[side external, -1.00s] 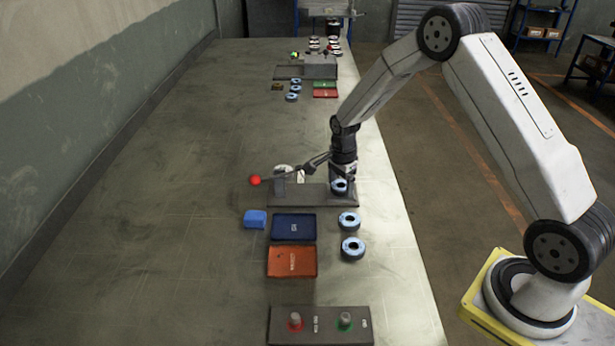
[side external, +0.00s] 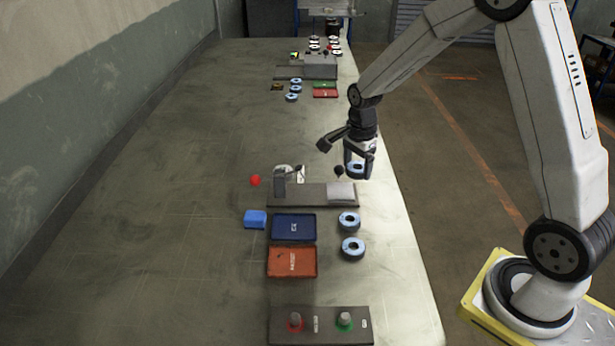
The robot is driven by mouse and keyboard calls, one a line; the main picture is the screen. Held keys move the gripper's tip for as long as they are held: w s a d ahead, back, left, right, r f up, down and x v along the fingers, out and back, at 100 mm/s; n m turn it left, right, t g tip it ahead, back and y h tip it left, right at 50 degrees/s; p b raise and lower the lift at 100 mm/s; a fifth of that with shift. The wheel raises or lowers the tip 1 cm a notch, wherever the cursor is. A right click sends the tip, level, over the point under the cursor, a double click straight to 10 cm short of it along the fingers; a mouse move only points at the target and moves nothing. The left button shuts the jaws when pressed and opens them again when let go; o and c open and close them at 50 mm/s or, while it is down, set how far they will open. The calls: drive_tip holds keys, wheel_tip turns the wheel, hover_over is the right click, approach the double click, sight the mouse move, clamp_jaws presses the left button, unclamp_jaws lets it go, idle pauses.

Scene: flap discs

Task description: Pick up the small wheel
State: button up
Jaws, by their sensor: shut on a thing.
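My gripper (side external: 359,174) is shut on a small wheel (side external: 356,167), a light blue ring with a dark rim. It holds the wheel in the air, above and right of the grey fixture plate (side external: 312,196). The fingers partly hide the wheel. Two similar wheels lie on the table in front of the fixture, one nearer the fixture (side external: 349,220) and one closer to the camera (side external: 352,248).
A blue tray (side external: 277,227) and an orange tray (side external: 273,263) lie left of the loose wheels. A button panel (side external: 319,336) is in front. The table's left side is clear.

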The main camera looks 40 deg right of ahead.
drive_tip(key=s+a+r, duration=0.1)
drive_tip(key=s+r, duration=0.2)
drive_tip(key=s, duration=0.5)
drive_tip(key=shift+s+a+r, duration=0.25)
drive_tip(key=shift+a+r, duration=0.05)
drive_tip(key=shift+r, duration=0.05)
idle(0.3)
drive_tip(key=n, duration=0.5)
hover_over(292, 262)
wheel_tip(292, 262, down, 8)
drive_tip(key=shift+f, duration=0.25)
drive_tip(key=shift+f, duration=0.1)
drive_tip(key=shift+f, duration=2.2)
drive_tip(key=shift+f, duration=0.65)
